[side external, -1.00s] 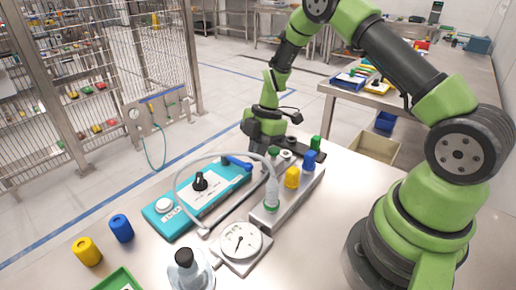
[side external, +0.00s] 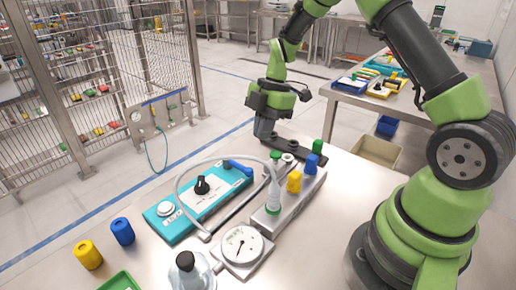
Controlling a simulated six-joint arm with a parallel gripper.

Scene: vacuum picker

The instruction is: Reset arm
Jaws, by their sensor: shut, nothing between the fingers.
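My gripper (side external: 264,136) is at the back edge of the metal table (side external: 345,190), pointing down, shut and empty. It is beside the far end of a dark rail (side external: 300,144), and I cannot tell whether it is above the table or beyond its edge. My green and black arm reaches over from the right. A grey block (side external: 298,202) in the table's middle bears a clear bottle with a green band (side external: 274,195), a yellow piece (side external: 294,181) and a blue piece (side external: 311,164). A green piece (side external: 318,147) stands behind them.
A teal box (side external: 200,211) with a black knob and blue lever lies left of the block. A round gauge (side external: 242,245), a flask (side external: 190,272) and a curved hose (side external: 180,180) are nearby. Yellow (side external: 88,255) and blue (side external: 122,231) cylinders stand front left.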

